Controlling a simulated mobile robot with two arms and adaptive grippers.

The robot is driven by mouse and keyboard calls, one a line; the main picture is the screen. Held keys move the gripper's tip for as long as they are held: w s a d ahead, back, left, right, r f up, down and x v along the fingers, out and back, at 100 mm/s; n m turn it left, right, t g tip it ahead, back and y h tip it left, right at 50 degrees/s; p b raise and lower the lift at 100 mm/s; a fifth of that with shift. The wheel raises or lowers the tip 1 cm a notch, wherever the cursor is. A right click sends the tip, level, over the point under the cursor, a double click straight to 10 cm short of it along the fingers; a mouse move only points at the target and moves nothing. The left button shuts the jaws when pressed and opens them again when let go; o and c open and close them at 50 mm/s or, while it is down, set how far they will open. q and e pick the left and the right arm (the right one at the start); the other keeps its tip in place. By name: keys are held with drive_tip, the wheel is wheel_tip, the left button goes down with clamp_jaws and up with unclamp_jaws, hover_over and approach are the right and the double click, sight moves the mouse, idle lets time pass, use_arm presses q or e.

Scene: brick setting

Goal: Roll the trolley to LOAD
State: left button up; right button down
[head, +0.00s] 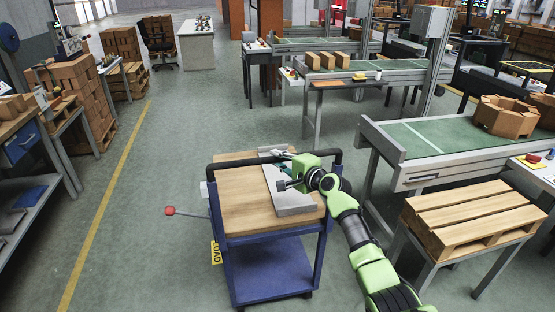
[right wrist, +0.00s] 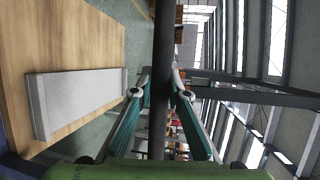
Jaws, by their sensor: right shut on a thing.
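The trolley has a blue frame (head: 268,240), a wooden top and a black push handle (head: 232,161) along its far side. My right gripper (head: 282,157) reaches over the top from the right and is shut on the handle bar. In the right wrist view the dark bar (right wrist: 161,60) runs between the two teal fingers (right wrist: 162,95). A yellow LOAD marking (head: 215,252) is on the floor at the trolley's left side, partly hidden by the trolley. My left gripper is not in view.
A grey flat piece (head: 293,203) lies on the trolley top. A red-knobbed rod (head: 171,211) sticks out left of the trolley. A pallet on a stand (head: 475,218) and a green conveyor (head: 440,140) stand to the right. Floor beyond the trolley is clear.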

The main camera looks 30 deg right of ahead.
drive_tip(key=shift+w+d+r, duration=0.1)
drive_tip(key=shift+w, duration=0.05)
drive_tip(key=shift+r, duration=0.1)
drive_tip(key=c, duration=2.1)
unclamp_jaws()
drive_tip(key=shift+c, duration=0.2)
drive_tip(key=shift+o, duration=1.1)
drive_tip(key=shift+w+f, duration=0.2)
drive_tip(key=shift+w, duration=0.1)
drive_tip(key=v, duration=1.2)
